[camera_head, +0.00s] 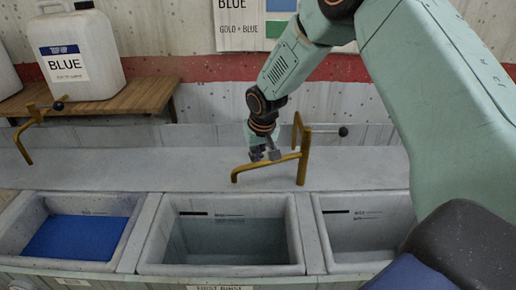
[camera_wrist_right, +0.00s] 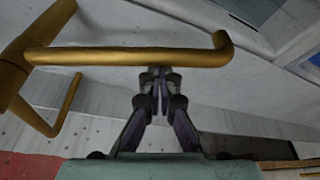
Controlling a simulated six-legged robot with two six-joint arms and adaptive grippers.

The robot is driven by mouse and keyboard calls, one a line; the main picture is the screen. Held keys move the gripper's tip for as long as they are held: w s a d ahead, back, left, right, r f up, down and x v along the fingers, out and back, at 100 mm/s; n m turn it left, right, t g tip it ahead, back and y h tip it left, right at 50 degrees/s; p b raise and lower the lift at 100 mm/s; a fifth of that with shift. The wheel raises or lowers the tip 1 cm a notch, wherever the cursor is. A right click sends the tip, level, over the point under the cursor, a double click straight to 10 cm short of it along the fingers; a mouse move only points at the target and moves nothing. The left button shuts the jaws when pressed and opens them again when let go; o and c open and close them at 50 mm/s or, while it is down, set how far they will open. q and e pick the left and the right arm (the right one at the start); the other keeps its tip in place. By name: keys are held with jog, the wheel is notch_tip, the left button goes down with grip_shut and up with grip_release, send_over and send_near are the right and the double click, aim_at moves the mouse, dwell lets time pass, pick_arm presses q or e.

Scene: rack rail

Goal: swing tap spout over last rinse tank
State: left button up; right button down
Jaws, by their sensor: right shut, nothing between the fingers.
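The brass tap (camera_head: 303,160) stands on the grey ledge behind the tanks. Its spout (camera_head: 262,168) points left and slightly forward, with its downturned tip behind the middle tank's back rim. The right-hand tank (camera_head: 318,232) is at the tap's right front, partly hidden by my arm. My right gripper (camera_head: 265,153) is shut and empty, just behind the spout. In the right wrist view the spout (camera_wrist_right: 130,57) crosses just beyond the shut fingertips (camera_wrist_right: 160,75); I cannot tell whether they touch. My left gripper is out of view.
The middle tank (camera_head: 300,240) holds clear liquid; the left tank (camera_head: 128,245) holds blue. The tap's ball-ended lever (camera_head: 343,131) points right. Another brass tap (camera_head: 25,140) stands at far left. A white jug marked BLUE (camera_head: 100,40) sits on a wooden shelf (camera_head: 130,97).

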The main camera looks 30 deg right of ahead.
jog(key=shift+s+a+n+p, duration=0.1)
jog(key=shift+s+n+p, duration=0.5)
jog(key=shift+s, duration=0.2)
jog(key=s+d+n+g+y+p, duration=0.1)
jog(key=s+n+y+p, duration=0.1)
jog(key=s+n, duration=0.35)
jog(key=s+d+n+y+p, duration=0.1)
jog(key=s+d+n+p, duration=0.2)
jog(key=s, duration=0.4)
jog(key=s+d+n+g+y, duration=0.1)
jog(key=s+d+n, duration=0.4)
jog(key=d+n, duration=0.5)
jog(key=shift+s+d+n+g+b, duration=0.15)
jog(key=shift+d+n+g+b, duration=0.3)
jog(key=shift+g, duration=0.35)
jog(key=shift+f, duration=0.1)
